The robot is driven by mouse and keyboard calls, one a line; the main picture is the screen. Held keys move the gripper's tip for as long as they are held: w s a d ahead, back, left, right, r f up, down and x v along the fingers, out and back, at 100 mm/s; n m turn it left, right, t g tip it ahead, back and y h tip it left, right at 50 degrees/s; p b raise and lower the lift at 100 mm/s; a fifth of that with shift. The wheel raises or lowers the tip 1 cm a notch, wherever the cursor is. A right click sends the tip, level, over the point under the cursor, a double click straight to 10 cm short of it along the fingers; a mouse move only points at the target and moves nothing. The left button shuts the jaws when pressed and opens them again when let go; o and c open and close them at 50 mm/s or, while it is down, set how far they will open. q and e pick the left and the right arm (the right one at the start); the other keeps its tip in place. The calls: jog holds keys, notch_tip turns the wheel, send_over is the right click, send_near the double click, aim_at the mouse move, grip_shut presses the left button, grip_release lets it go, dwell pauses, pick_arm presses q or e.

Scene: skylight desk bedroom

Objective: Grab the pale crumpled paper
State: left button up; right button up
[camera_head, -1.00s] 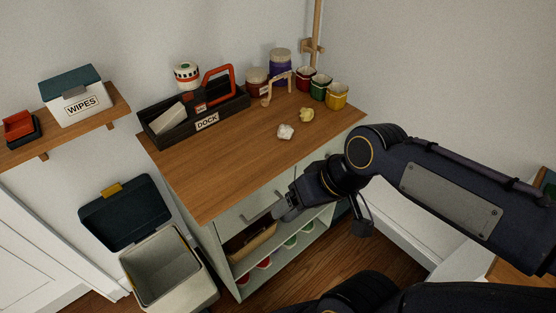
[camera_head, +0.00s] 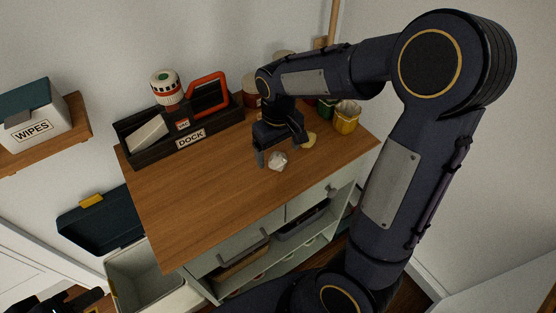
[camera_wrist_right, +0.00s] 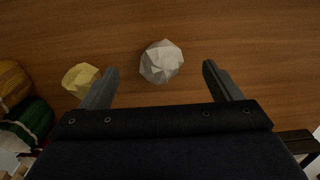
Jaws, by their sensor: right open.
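The pale crumpled paper (camera_head: 278,161) lies on the wooden desktop as a small whitish faceted ball. In the right wrist view the paper (camera_wrist_right: 161,60) shows between and slightly beyond the fingertips, apart from both. My right gripper (camera_head: 281,150) is open, pointing down just above the desktop at the paper; its two fingers also show in the right wrist view (camera_wrist_right: 160,69). A yellow crumpled paper (camera_head: 310,140) lies beside it, outside the finger at left in the right wrist view (camera_wrist_right: 80,79). My left gripper (camera_head: 85,299) is a dark shape at the lower left; its jaws are unclear.
A black DOCK caddy (camera_head: 190,138) with a red handle stands at the desk's back left. A yellow cup (camera_head: 347,117) stands at the back right, other cups partly hidden by my arm. The desktop's (camera_head: 205,195) left and front are clear. An open bin (camera_head: 140,272) stands at left.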

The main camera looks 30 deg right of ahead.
jog(key=shift+f, duration=1.45)
jog(key=c, duration=1.1)
jog(key=shift+o, duration=0.2)
jog(key=shift+r, duration=0.1)
